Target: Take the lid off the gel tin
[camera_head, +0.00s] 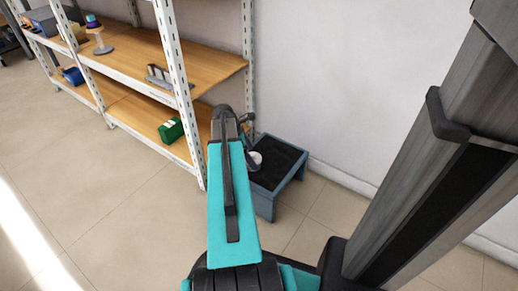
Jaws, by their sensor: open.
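A small white round thing (257,158), which looks like the gel tin, is on the left part of a low blue-grey stand with a dark top (283,160). My arm partly hides it, and I cannot make out its lid apart from its body. My gripper (252,147) is open, just above or beside the tin at the end of my teal arm. The fingers are small and partly hidden, and I cannot tell whether they touch the tin.
A shelf rack (140,62) with wooden boards stands left of the stand. A green box (171,130) is on its lower board, and a grey metal item (160,75) on the board above. The wall is close behind the stand. The floor at left is clear.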

